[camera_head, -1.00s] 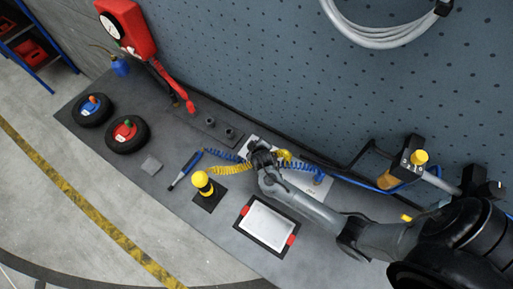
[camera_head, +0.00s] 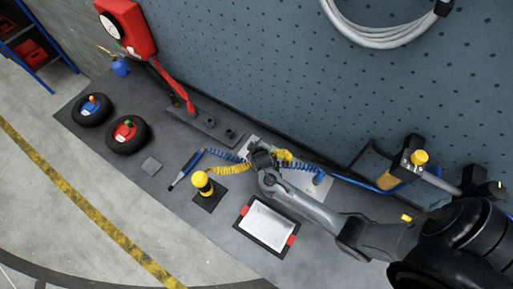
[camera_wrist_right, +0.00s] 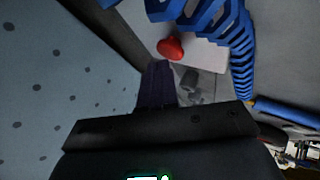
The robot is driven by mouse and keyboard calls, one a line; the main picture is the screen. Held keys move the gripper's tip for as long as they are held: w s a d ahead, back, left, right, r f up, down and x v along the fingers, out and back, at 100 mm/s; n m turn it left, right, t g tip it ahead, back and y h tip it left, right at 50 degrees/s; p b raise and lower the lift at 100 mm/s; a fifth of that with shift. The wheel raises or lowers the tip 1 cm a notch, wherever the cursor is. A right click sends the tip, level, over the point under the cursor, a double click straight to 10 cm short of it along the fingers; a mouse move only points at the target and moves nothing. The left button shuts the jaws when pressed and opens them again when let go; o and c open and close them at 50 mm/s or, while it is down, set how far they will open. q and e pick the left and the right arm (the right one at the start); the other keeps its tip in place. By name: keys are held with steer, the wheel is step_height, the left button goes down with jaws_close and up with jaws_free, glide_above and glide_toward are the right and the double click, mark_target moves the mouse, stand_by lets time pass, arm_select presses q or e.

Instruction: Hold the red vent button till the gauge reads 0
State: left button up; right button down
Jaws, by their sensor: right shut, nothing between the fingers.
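The red vent button (camera_wrist_right: 170,47) shows as a round red knob on a pale plate in the right wrist view. In the head view it is hidden by my right gripper. My right gripper (camera_wrist_right: 160,68) is shut and empty, its dark fingertips just beside the button. I cannot tell whether they touch it. In the head view my right gripper (camera_head: 262,157) is over the pale panel (camera_head: 300,180) by the coiled hoses. The white-faced gauge (camera_head: 110,25) is on the red unit at the upper left; its reading is too small to make out. My left gripper is not in view.
Blue (camera_head: 222,155) and yellow (camera_head: 228,169) coiled hoses lie around my right gripper. A yellow-topped post (camera_head: 202,181) and a framed white tray (camera_head: 266,224) stand in front of it. Two black wheels (camera_head: 125,134) lie at the left of the bench. The pegboard wall is behind.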

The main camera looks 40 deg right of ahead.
steer(key=shift+f, duration=0.55)
stand_by(0.4)
stand_by(0.4)
stand_by(0.7)
stand_by(0.7)
stand_by(0.8)
stand_by(0.6)
